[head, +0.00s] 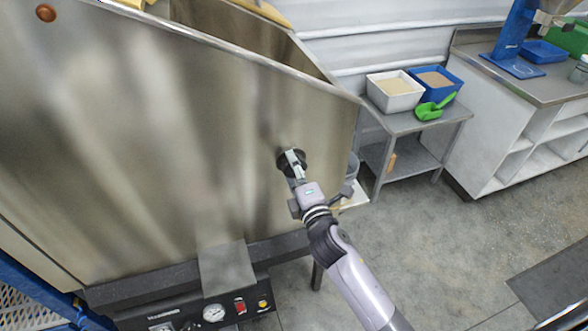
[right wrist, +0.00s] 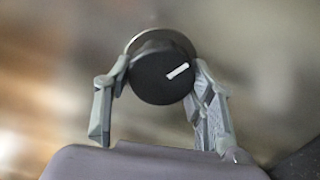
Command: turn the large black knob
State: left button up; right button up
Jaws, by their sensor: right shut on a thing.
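The large black knob (head: 284,162) sticks out from the steel hopper wall (head: 190,130), near its right edge. In the right wrist view the knob (right wrist: 160,70) is round, with a white pointer line aimed to the upper right and a metal ring behind it. My right gripper (head: 293,161) reaches up to it from the lower right. In the wrist view its two fingers (right wrist: 163,85) are closed against the left and right sides of the knob. My left gripper is not in view.
A control panel with a gauge (head: 215,313) and switches sits below the hopper. To the right, a small table (head: 408,123) holds a white bin (head: 394,92), a blue bin and a green scoop (head: 434,107). A workbench (head: 530,88) stands farther right. The grey floor between is mostly clear.

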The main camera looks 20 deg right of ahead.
dwell(0.3)
jog(key=o, duration=1.2)
jog(key=shift+c, duration=0.2)
jog(key=s, duration=1.2)
jog(key=shift+d, duration=0.2)
